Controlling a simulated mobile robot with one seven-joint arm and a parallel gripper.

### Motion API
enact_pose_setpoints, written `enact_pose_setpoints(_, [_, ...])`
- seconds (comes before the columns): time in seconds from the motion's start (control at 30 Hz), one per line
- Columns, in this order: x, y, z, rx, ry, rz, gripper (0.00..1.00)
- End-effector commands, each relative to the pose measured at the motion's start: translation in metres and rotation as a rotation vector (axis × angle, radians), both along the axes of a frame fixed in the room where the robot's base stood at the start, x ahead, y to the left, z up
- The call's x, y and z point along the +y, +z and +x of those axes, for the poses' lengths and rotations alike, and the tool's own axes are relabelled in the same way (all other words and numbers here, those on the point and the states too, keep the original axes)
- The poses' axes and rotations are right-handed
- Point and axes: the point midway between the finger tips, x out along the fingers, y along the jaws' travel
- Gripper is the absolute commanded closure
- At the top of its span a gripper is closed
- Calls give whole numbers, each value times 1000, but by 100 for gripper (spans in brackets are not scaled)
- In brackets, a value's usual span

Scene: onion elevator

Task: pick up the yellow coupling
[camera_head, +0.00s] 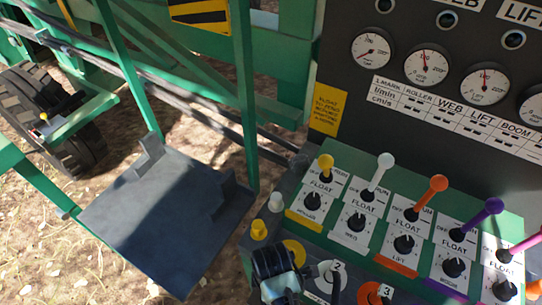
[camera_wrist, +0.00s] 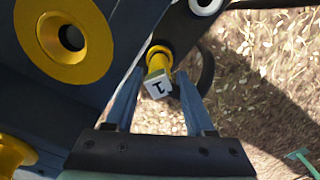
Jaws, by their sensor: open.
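The yellow coupling (camera_wrist: 158,56), with a white tag marked 1, shows in the wrist view at the upper middle, between and just beyond the tips of my gripper (camera_wrist: 159,78). My jaws are open, one finger on either side of the tag. I cannot tell whether they touch it. In the head view a yellow piece (camera_head: 258,230), apparently this coupling, sits at the left edge of the console. My gripper (camera_head: 272,264) is just below it there, its fingertips hard to make out.
A yellow ring socket (camera_wrist: 68,38) is left of the coupling. A white fitting (camera_head: 276,201) stands beside it. Coloured levers, including an orange one (camera_head: 438,184), rise from the console on the right. A dark platform (camera_head: 165,215) lies left, with straw-covered ground around it.

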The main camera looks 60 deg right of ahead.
Motion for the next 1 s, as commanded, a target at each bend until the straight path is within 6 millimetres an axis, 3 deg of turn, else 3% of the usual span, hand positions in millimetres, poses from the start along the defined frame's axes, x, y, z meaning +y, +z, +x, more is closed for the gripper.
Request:
enact_pose_setpoints(0.23, [0,-37,0,2,0,1,46])
enact_pose_setpoints(0.57, [0,-42,0,-1,0,-1,48])
enact_pose_setpoints(0.83, [0,-42,0,0,0,0,96])
enact_pose_setpoints(1.0, [0,-42,0,0,0,0,100])
